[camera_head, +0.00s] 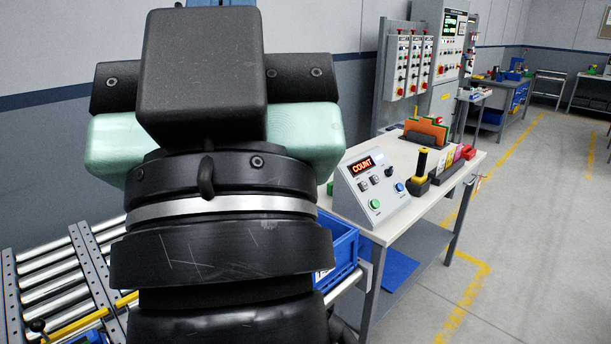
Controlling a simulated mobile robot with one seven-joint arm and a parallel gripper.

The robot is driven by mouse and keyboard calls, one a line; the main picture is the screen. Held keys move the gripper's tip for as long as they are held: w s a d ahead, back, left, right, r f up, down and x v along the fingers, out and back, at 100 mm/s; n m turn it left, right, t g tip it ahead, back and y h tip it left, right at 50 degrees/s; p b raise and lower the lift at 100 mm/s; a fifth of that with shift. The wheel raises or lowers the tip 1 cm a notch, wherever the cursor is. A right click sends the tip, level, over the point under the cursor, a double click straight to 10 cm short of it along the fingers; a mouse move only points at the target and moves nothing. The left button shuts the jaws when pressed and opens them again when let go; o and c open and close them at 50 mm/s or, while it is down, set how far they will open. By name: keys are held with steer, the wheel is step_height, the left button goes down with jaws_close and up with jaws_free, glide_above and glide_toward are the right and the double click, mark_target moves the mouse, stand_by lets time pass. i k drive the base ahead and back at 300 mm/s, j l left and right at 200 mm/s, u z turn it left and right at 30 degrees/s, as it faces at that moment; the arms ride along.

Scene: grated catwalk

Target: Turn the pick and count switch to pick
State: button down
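A grey sloped control box (385,190) stands on the near left corner of the white bench. Its display (361,167) reads COUNT in red. Small dark switches (369,183) sit on the panel below the display; I cannot tell which is the pick and count switch or how it points. My gripper (213,130) is large in the foreground, left of the box and seen from behind. Its fingertips are hidden, and I see no contact with the box.
The white bench (415,208) also bears a yellow-topped black stand (421,165), an orange and green rack (427,130) and red items. The aisle floor at right is clear.

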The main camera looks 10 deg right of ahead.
mark_target(388, 171)
steer(key=i+l+z, duration=0.4)
steer(key=i, duration=0.4)
steer(key=i+z, duration=0.35)
steer(key=i, duration=0.4)
steer(key=i+z, duration=0.4)
steer(key=i, duration=0.45)
